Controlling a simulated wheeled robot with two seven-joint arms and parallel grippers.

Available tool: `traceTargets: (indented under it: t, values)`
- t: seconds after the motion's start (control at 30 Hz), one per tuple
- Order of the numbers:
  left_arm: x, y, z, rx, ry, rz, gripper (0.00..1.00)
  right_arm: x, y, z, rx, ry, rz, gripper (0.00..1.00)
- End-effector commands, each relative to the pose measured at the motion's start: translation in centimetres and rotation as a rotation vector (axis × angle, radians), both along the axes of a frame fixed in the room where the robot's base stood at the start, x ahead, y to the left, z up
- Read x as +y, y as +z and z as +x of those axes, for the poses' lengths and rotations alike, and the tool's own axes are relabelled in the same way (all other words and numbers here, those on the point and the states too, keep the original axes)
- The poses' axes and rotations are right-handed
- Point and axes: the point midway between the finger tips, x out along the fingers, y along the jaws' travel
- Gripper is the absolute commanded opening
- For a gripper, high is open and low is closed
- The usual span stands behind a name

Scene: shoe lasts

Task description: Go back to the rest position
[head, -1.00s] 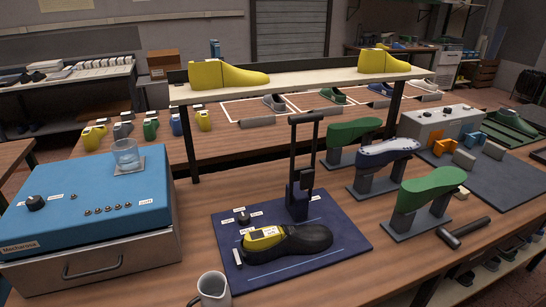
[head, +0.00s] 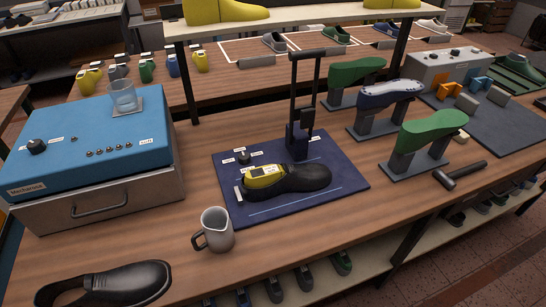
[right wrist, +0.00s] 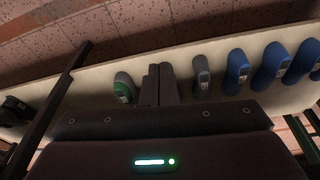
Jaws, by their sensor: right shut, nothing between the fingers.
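My right gripper (right wrist: 159,85) shows in the right wrist view with its two fingers together and nothing between them. It points toward a pale shelf (right wrist: 220,52) with several shoes on it, and I cannot tell that it touches anything. Neither gripper shows in the head view. On the workbench, a black shoe with a yellow last (head: 288,182) lies on the dark blue mat (head: 338,202), in front of a black upright frame (head: 303,100). Another black shoe (head: 105,286) lies at the front left of the bench.
A blue-topped machine (head: 80,150) with a glass (head: 124,96) on it stands at the left. A grey jug (head: 215,230) stands near the front edge. Green and white lasts (head: 390,93) on stands and a hammer (head: 462,175) are at the right. Shoes sit on a shelf below.

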Motion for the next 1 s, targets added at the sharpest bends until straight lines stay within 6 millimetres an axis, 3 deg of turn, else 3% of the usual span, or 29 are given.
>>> traceTargets:
  t: [0.03,0.2,0.3,0.4,0.5,0.63,1.0]
  values:
    - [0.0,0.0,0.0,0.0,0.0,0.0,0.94,-0.2,-3.1,-1.5,0.022,0.003,-0.004,0.0]
    - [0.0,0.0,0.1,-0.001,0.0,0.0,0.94,-1.2,-11.4,-7.4,0.06,0.012,-0.008,0.0]
    - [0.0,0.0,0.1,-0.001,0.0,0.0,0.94,-1.9,-15.1,-11.5,0.081,0.016,-0.011,0.0]
    - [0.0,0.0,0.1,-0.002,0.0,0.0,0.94,-2.6,-17.5,-15.2,0.097,0.02,-0.014,0.0]
    - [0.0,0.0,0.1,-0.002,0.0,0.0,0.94,-3.2,-18.9,-18.0,0.107,0.024,-0.015,0.0]
    - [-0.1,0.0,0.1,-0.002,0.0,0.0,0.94,-3.6,-19.7,-20.0,0.113,0.026,-0.017,0.0]
    - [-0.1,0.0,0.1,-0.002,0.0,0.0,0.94,-3.6,-19.8,-20.3,0.114,0.027,-0.017,0.0]
